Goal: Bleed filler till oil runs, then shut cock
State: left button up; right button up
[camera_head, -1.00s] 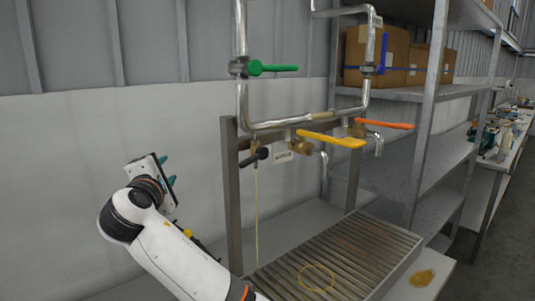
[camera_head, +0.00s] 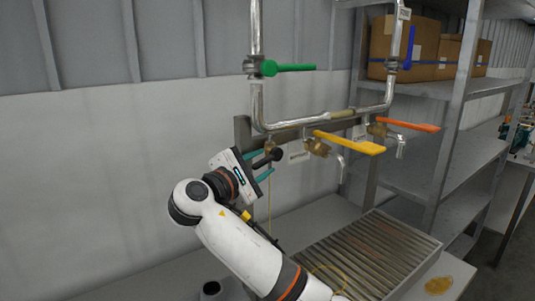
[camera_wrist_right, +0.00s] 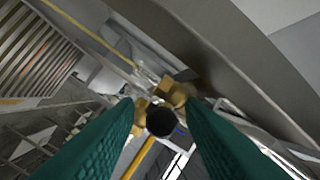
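A small brass cock with a black knob (camera_head: 268,157) sits on the pipe at the left end of the frame bar. My right gripper (camera_head: 267,165) is at this knob, its teal fingers apart. In the right wrist view the round black knob (camera_wrist_right: 160,121) shows between the two open fingertips; I cannot tell if they touch it. A thin yellow line (camera_head: 270,208) hangs below the cock; I cannot tell whether it is cord or oil. Brass valves with a yellow lever (camera_head: 350,142) and an orange lever (camera_head: 415,126) are to the right. My left gripper is not in view.
A green lever (camera_head: 295,67) and a blue lever (camera_head: 409,48) are on the upright pipes above. A slatted metal tray (camera_head: 375,255) lies below, with a yellow ring on it. A yellow-brown puddle (camera_head: 438,286) is beside it. Shelving (camera_head: 462,175) stands at right.

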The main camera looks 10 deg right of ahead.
aim_at(267, 157)
jog(key=shift+p+x, duration=0.3)
jog(key=shift+x, duration=1.2)
jog(key=shift+c, duration=0.3)
grip_shut()
jog(key=shift+f, duration=0.15)
jog(key=shift+w+d+f+n+t+h+b, duration=0.15)
jog(key=shift+n+t+h+b, duration=0.6)
jog(key=shift+t+b, duration=0.75)
jog(key=shift+w+d+f+n+t+h+b, duration=0.1)
jog(key=shift+d+f+n+t+h+b, duration=0.25)
jog(key=shift+n+t+b, duration=1.1)
jog(key=shift+w+d+f+n+t+h+b, duration=0.1)
jog(key=shift+n+t+h+b, duration=0.55)
jog(key=shift+b, duration=1.35)
jog(key=shift+m+t, duration=0.25)
jog(key=shift+t, duration=0.05)
